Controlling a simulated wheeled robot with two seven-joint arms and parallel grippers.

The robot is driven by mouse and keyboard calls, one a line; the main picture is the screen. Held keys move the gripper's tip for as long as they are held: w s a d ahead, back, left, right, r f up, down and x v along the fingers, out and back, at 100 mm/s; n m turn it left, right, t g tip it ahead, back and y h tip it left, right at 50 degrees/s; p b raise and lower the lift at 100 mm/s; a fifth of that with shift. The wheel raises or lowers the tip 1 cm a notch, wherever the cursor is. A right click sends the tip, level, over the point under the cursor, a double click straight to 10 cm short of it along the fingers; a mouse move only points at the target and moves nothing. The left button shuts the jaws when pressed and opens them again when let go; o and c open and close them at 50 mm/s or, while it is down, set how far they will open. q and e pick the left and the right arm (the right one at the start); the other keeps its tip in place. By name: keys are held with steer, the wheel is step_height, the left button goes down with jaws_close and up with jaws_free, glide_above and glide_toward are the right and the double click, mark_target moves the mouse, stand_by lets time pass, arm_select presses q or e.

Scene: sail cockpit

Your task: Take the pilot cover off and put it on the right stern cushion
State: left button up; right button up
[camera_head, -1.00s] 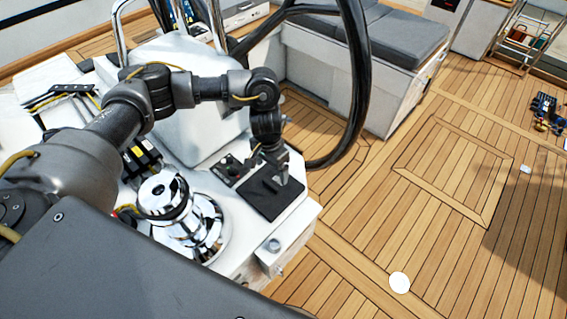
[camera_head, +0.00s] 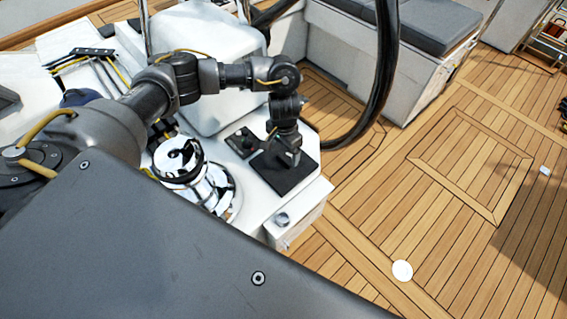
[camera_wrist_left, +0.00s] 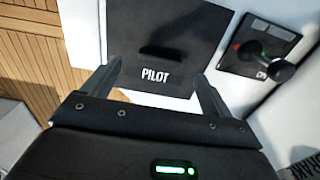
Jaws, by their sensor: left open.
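The pilot cover (camera_head: 291,180) is a flat black square panel on the white console. In the left wrist view the cover (camera_wrist_left: 128,27) shows the word PILOT and a raised dark grip across its middle. My left gripper (camera_head: 291,157) points down over the cover. In the left wrist view its two fingers (camera_wrist_left: 158,76) are apart with nothing between them, near the cover's lettered edge. I cannot tell if they touch it. Grey seat cushions (camera_head: 430,25) lie on a white bench at the top; I cannot tell which is the right stern one. My right gripper is out of view.
A control lever panel (camera_head: 243,142) sits beside the cover; its lever (camera_wrist_left: 268,62) is close to the right finger. A chrome winch (camera_head: 182,165) stands to the left. A black steering wheel (camera_head: 386,60) rises between console and bench. The teak floor (camera_head: 440,200) is mostly clear.

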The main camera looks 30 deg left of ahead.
mark_target(284, 159)
arm_select(q)
step_height(284, 159, down, 5)
steer(key=shift+r+b, duration=0.2)
steer(key=shift+b, duration=0.4)
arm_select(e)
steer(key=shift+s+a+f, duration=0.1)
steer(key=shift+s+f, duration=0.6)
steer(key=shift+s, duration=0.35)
arm_select(q)
steer(key=shift+c, duration=0.2)
